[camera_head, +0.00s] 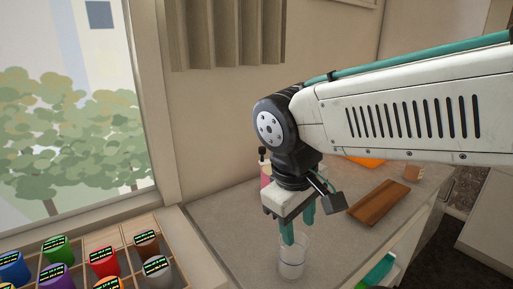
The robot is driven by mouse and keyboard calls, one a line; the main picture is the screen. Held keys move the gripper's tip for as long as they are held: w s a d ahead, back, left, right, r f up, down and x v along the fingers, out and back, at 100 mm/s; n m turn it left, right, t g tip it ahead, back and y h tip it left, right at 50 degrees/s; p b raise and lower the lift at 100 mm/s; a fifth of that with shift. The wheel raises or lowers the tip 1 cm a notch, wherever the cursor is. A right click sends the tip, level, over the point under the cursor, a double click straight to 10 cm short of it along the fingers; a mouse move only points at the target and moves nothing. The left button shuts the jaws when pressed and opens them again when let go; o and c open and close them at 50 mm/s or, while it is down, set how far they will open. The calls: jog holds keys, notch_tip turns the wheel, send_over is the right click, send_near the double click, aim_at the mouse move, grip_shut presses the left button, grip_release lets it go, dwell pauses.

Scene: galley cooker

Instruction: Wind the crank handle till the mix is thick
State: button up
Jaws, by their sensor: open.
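My gripper (298,232) points down over the grey counter, its two teal fingers apart. A clear cup (291,268) with a pale band or contents low inside stands upright right below the fingers. The left fingertip overlaps the cup's rim in the picture; I cannot tell whether it is inside, behind or touching. No crank handle can be made out in this view, and how thick any mix is cannot be seen.
A pink pump bottle (265,174) stands behind my gripper, partly hidden. A brown wooden board (379,204), an orange item (368,161) and a small jar (413,173) lie to the right. A divided wooden tray (99,240) of coloured cups is at left. A green object (379,270) shows lower right.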

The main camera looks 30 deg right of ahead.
jog(key=w+d+n+g+h, duration=0.2)
jog(key=w+d+n+h, duration=0.45)
jog(key=d, duration=0.25)
jog(key=n+t+h, duration=0.8)
jog(key=n+t, duration=0.2)
jog(key=n, duration=0.5)
send_near(260, 152)
jog(key=x, duration=0.4)
jog(key=shift+n+y, duration=0.25)
jog(key=shift+y, duration=0.1)
jog(key=x, duration=0.7)
jog(key=shift+d+r, duration=0.2)
jog(key=shift+r, duration=0.05)
grip_shut()
